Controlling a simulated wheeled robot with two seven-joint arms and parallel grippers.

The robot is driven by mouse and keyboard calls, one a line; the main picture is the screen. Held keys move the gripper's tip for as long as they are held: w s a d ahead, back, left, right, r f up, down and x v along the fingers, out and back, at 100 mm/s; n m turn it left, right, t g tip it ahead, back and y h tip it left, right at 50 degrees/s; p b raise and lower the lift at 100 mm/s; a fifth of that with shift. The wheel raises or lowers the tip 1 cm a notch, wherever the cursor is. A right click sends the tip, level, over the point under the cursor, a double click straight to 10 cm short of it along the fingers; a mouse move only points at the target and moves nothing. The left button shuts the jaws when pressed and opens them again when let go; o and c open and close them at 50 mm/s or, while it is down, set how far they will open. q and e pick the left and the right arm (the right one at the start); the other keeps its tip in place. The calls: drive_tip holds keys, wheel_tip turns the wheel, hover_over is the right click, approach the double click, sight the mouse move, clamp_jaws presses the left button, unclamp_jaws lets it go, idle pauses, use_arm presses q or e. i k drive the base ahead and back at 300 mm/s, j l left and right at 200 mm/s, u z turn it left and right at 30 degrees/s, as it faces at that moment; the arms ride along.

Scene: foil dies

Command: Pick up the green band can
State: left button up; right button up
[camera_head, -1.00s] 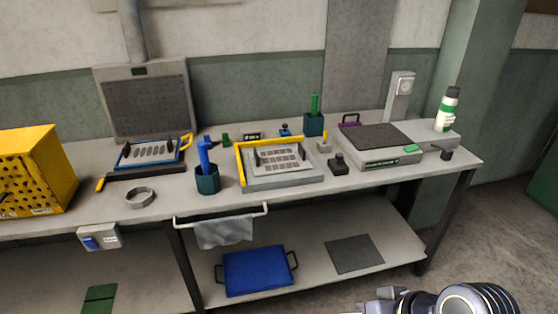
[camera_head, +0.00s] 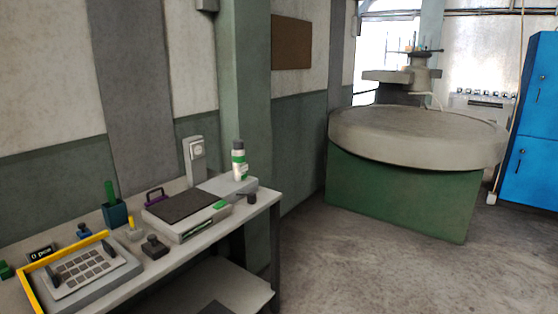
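The green band can (camera_head: 239,160) is a white cylinder with a dark cap and a green band. It stands upright on the light grey flat block (camera_head: 243,184) at the right end of the workbench. The grey post with a round dial (camera_head: 195,159) is to its left. Neither of my grippers shows in the head view.
The workbench (camera_head: 263,199) holds a dark flat plate on a machine (camera_head: 180,205), a yellow-edged tray (camera_head: 117,262) and a dark green holder (camera_head: 115,215). A large round table on a green base (camera_head: 400,195) stands at the right. A blue cabinet (camera_head: 536,130) is far right. Floor between is clear.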

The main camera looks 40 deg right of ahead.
sight(239, 166)
drive_tip(key=z, duration=1.15)
drive_tip(key=i+u, duration=0.15)
drive_tip(key=u, duration=0.35)
drive_tip(key=i+l+u, duration=0.1)
drive_tip(key=u, duration=0.35)
drive_tip(key=l+u, duration=0.25)
drive_tip(key=u, duration=0.25)
drive_tip(key=i+l+u, duration=0.3)
drive_tip(key=l, duration=0.6)
drive_tip(key=i+l+u, duration=0.1)
drive_tip(key=l+u, duration=0.25)
drive_tip(key=l, duration=0.5)
drive_tip(key=l+u, duration=0.3)
drive_tip(key=l, duration=0.65)
